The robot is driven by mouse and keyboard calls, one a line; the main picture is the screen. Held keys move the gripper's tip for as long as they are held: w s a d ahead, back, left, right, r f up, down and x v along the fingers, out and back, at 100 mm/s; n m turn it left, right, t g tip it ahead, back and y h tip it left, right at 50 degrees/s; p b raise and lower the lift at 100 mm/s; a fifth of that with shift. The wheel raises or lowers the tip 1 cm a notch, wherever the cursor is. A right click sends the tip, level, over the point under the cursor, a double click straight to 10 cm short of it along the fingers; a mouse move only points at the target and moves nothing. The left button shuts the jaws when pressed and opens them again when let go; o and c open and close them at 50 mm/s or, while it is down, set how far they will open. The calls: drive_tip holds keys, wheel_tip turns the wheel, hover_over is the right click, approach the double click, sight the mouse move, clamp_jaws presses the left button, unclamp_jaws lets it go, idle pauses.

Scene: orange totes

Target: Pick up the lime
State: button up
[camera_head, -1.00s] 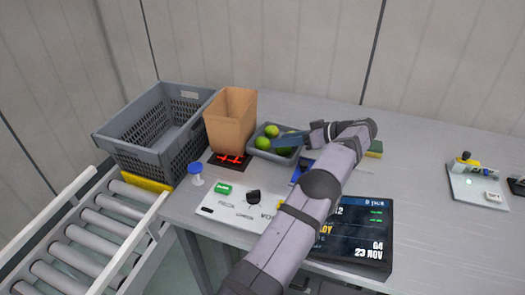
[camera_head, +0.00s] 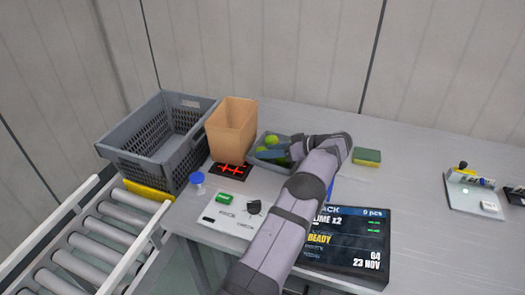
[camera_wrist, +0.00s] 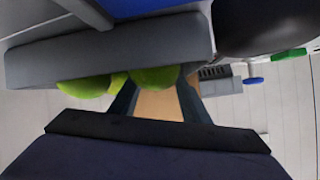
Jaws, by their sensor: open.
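Green limes (camera_head: 271,140) lie in a small grey tray (camera_head: 284,139) in the head view; my arm and gripper partly hide them. In the wrist view two limes show beside the grey tray wall, one at the left (camera_wrist: 84,87) and one in the middle (camera_wrist: 156,78). My gripper (camera_wrist: 158,92) is open, its two dark fingers spread with the middle lime near the gap between their tips. I cannot tell whether a finger touches it. In the head view my gripper (camera_head: 268,154) is low over the tray's near side.
A brown open box (camera_head: 231,128) stands just left of the tray, with a large grey crate (camera_head: 150,152) beyond it. A green-yellow sponge (camera_head: 367,156) lies to the right. A display (camera_head: 345,240) and a switch panel (camera_head: 225,215) are nearer.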

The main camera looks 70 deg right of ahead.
drive_tip(key=shift+w+f, duration=0.25)
drive_tip(key=shift+w, duration=0.15)
drive_tip(key=c, duration=0.7)
drive_tip(key=shift+r, duration=0.15)
